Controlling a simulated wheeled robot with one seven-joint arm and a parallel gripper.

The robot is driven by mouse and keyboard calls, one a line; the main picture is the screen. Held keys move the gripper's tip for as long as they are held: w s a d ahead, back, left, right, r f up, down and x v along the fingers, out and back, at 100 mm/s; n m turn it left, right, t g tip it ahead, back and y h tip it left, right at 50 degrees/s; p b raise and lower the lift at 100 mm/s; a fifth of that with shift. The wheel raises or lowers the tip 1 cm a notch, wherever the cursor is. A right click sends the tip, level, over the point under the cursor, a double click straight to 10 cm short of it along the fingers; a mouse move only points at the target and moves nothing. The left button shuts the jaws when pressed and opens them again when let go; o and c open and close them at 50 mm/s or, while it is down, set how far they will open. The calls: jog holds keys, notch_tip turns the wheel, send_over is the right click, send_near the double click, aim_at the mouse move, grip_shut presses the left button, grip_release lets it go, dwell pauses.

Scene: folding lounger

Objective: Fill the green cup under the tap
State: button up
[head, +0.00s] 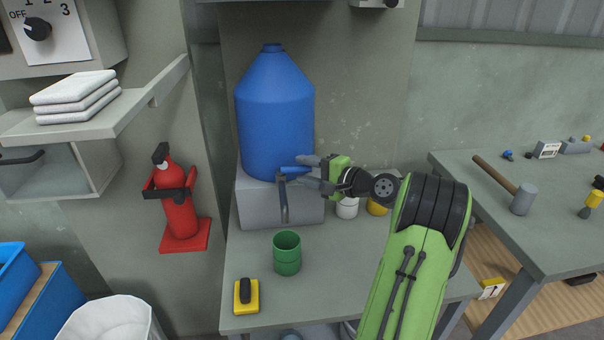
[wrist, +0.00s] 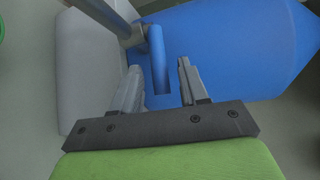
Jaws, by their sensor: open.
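The green cup (head: 287,256) stands upright on the grey table, below the tap's spout in the head view. A green sliver at the left edge of the wrist view (wrist: 1,28) may be its rim. The tap has a grey downward spout (head: 284,203) and a blue lever (head: 293,170), also in the wrist view (wrist: 157,50). No water stream shows; I cannot tell what is in the cup. My gripper (head: 306,170) is open at the lever. In the wrist view its fingers (wrist: 158,75) lie either side of the lever's end, with gaps showing.
A big blue water tank (head: 274,115) stands on a grey block (head: 255,205) behind the tap. A white cup (head: 347,208) and a yellow cup (head: 377,208) stand below my forearm. A yellow-and-black tool (head: 246,297) lies at the table's front left (head: 330,285).

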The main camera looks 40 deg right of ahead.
jog(key=shift+x, duration=0.75)
jog(key=shift+c, duration=0.4)
grip_shut()
